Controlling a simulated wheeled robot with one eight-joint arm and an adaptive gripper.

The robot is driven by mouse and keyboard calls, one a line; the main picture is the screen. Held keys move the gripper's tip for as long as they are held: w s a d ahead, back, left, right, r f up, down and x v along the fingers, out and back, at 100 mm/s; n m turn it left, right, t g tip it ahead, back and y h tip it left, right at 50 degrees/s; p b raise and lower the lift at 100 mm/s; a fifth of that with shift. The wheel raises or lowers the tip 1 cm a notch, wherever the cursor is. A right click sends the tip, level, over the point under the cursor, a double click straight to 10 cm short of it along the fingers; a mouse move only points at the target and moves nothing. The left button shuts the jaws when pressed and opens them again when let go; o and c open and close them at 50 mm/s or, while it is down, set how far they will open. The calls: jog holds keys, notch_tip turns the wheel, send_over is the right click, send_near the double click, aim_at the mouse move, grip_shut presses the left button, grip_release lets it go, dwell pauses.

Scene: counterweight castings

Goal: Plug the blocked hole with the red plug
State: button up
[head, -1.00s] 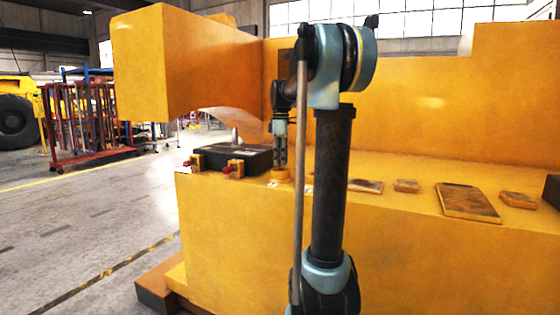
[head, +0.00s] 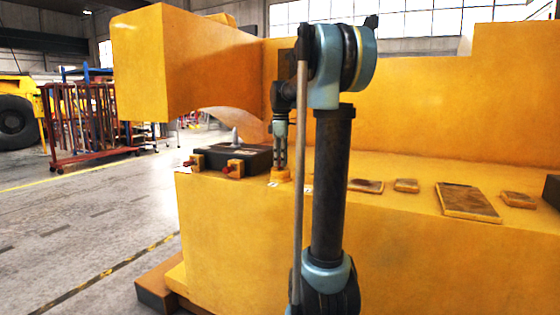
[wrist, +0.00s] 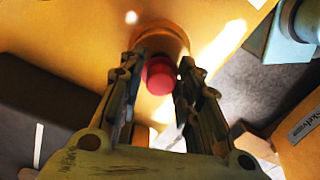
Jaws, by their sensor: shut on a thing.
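My gripper (head: 281,168) points down at the raised yellow ring (head: 280,175) near the left end of the yellow casting's ledge (head: 400,205). In the wrist view its two fingers (wrist: 165,85) are closed around a red plug (wrist: 158,72). The plug shows round and red between the fingertips, in front of the ring, whose orange rim (wrist: 165,36) curves behind it. The fingers hide part of the plug and ring. I cannot tell whether the plug is in the hole or just above it.
Flat plates (head: 467,202) lie on the ledge to the right. A tall yellow wall (head: 400,95) rises behind; a yellow overhang (head: 190,65) stands at upper left.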

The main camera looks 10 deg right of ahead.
jog(key=shift+f, duration=0.85)
jog(key=shift+r, duration=0.25)
jog(key=shift+r, duration=0.65)
jog(key=shift+r, duration=0.1)
dwell(1.1)
jog(key=shift+f, duration=1)
jog(key=shift+r, duration=0.25)
jog(key=shift+r, duration=0.75)
jog(key=shift+d, duration=0.1)
dwell(0.5)
jog(key=shift+f, duration=1)
dwell(1.0)
